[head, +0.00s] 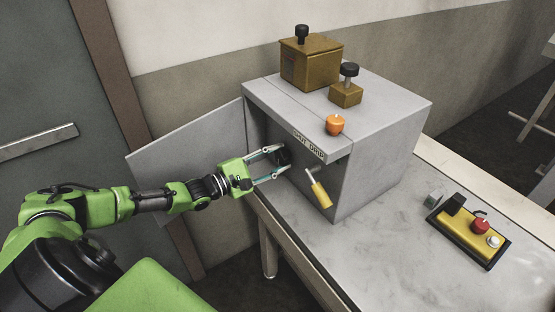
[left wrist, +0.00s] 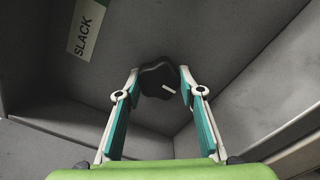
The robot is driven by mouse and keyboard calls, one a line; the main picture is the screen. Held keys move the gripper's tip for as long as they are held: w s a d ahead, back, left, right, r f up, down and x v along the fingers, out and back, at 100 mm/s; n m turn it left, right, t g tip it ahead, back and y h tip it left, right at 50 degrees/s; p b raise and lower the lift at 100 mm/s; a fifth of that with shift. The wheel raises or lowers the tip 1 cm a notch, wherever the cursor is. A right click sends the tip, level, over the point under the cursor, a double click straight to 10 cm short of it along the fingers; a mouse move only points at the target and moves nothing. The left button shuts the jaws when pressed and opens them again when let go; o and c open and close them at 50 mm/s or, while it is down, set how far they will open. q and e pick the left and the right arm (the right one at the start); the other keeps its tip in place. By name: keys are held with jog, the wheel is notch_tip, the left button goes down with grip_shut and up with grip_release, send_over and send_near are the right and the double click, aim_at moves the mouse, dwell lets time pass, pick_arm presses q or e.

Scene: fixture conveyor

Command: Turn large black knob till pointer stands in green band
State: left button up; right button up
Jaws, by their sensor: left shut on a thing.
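The large black knob (left wrist: 158,82) is on the inner grey wall of the cabinet, with a short white pointer mark (left wrist: 168,89) on its face. In the head view the knob (head: 283,157) is small and dark inside the open cabinet. My left gripper (head: 281,160) reaches in from the left and is shut on the knob, with one finger on each side in the left wrist view (left wrist: 158,86). A label reading SLACK (left wrist: 84,28) with a green part is on the wall at upper left. A green band beside the pointer cannot be made out. My right gripper is not in view.
The grey cabinet (head: 385,140) stands on a grey table (head: 395,230), its door (head: 190,150) open to the left. Brass blocks and an orange knob (head: 334,125) are on top. A yellow control box (head: 470,232) lies right.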

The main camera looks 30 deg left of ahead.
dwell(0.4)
pick_arm(q)
jog(key=o, duration=1.1)
jog(key=shift+s+a, duration=0.1)
jog(key=v, duration=0.7)
jog(key=shift+s, duration=0.1)
jog(key=shift+f, duration=0.1)
